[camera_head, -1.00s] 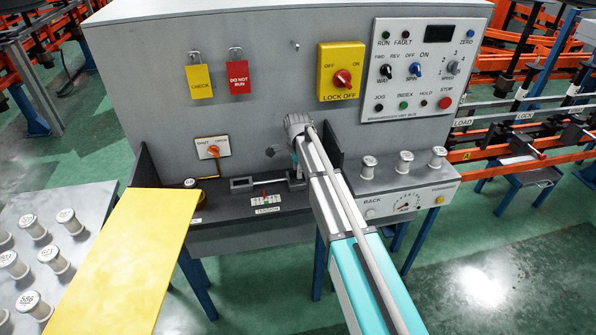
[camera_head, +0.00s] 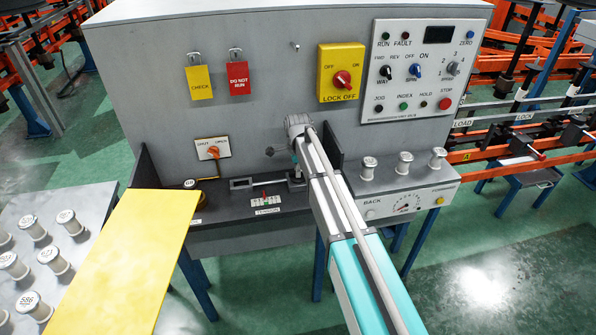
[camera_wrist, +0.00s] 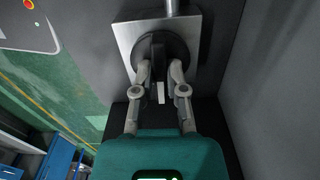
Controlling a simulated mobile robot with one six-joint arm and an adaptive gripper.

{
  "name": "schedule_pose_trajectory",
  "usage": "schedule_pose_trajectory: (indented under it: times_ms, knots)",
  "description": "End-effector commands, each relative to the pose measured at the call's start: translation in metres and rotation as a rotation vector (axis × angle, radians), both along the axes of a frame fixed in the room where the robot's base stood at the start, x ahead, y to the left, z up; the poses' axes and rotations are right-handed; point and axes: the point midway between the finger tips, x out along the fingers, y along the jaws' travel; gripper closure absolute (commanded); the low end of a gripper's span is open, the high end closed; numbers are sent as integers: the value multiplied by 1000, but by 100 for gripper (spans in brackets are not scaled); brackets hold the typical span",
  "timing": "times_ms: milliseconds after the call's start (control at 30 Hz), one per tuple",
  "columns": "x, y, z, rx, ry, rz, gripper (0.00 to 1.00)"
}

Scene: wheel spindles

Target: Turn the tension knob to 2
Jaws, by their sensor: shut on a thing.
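In the wrist view a round black knob (camera_wrist: 158,48) with a white mark (camera_wrist: 161,94) on its grip sits against a square metal plate (camera_wrist: 122,38). My gripper (camera_wrist: 158,74) has one finger on each side of the knob's grip and is shut on it. The tension scale (camera_head: 266,200), with a small red marker, lies on the dark bench ledge above a TENSION label (camera_head: 268,211). Its figures are too small to read.
A grey wall panel stands behind, with a yellow lock-off switch (camera_head: 341,72) and a control panel (camera_head: 424,70). Several spools (camera_head: 369,167) stand right of my arm. A yellow board (camera_head: 125,262) and a spool table (camera_head: 93,195) are at left.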

Motion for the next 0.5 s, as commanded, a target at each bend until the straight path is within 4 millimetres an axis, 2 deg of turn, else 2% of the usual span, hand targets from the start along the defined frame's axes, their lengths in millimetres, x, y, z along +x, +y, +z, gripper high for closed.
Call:
schedule_pose_trajectory:
  times_ms: [167, 200, 333, 367, 500]
  knots:
    - [1, 0, 0, 0, -1, 1, 100]
    - [1, 0, 0, 0, -1, 1, 77]
    - [1, 0, 0, 0, -1, 2, 53]
    - [0, 0, 0, 0, -1, 2, 49]
    - [0, 0, 0, 0, -1, 2, 49]
